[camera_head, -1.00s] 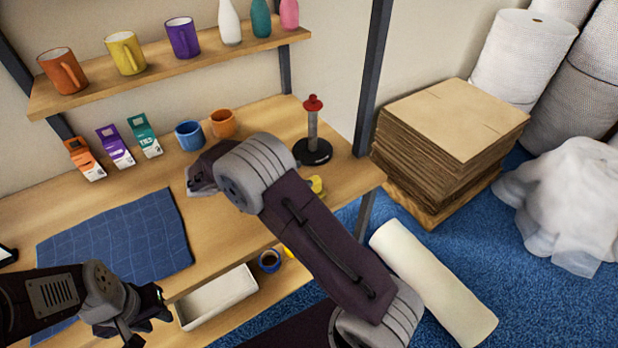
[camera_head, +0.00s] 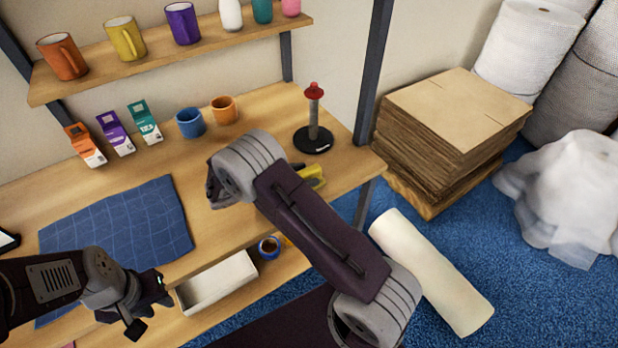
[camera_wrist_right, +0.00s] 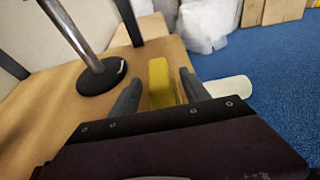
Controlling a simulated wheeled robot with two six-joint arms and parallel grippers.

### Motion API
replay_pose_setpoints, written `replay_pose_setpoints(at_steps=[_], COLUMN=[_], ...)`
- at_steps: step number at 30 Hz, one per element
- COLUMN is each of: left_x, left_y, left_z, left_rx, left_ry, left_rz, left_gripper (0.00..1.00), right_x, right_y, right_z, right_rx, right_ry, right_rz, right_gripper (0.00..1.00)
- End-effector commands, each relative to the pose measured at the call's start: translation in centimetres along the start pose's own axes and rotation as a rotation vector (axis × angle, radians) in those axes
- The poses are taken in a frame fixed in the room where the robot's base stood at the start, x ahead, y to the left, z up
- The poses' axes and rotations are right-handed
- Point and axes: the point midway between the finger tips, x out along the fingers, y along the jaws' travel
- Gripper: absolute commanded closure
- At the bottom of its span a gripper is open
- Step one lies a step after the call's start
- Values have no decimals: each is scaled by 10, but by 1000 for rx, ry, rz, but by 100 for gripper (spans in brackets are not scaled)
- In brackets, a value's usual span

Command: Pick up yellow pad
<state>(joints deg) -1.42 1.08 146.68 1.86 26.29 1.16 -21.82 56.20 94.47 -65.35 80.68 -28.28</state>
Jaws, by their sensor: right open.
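The yellow pad (camera_head: 313,176) lies on the workbench near its right end, partly covered by my right arm in the head view. In the right wrist view the yellow pad (camera_wrist_right: 159,73) stands between the two fingers of my right gripper (camera_wrist_right: 161,83). The fingers are open, one on each side, with a visible gap at least on the left. In the head view my right gripper is mostly hidden behind my arm. My left gripper (camera_head: 150,305) hangs at the front left of the bench, away from the pad; its jaw opening is unclear.
A black-based stand with a red top (camera_head: 313,138) is close behind the pad. Blue (camera_head: 190,122) and orange (camera_head: 224,110) mugs and small cartons (camera_head: 115,134) stand at the back. A blue cloth (camera_head: 120,225) lies left. An open white box (camera_head: 218,283) sits below the bench front.

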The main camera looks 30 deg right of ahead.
Motion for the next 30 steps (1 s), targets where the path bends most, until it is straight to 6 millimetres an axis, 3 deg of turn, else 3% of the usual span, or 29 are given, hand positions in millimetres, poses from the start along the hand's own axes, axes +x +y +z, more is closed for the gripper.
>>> replay_pose_setpoints(at_steps=[4, 11, 17, 26, 30], left_x=[-2, -2, -2, -2, -2], left_y=[0, 0, 0, 0, 0], left_z=[0, 0, 0, 0, 0], left_rx=[0, 0, 0, 0, 0], left_ry=[0, 0, 0, 0, 0], left_rz=[0, 0, 0, 0, 0], left_gripper=[69, 69, 69, 69, 69], right_x=[19, 21, 21, 20, 16], right_y=[0, 0, 0, 0, 0], right_z=[0, 0, 0, 1, 12], right_rx=[0, 0, 0, 1, 2], right_ry=[0, 0, 0, 0, 1], right_rz=[-2, 0, 0, 0, 0], right_gripper=[45, 45, 100, 100, 100])
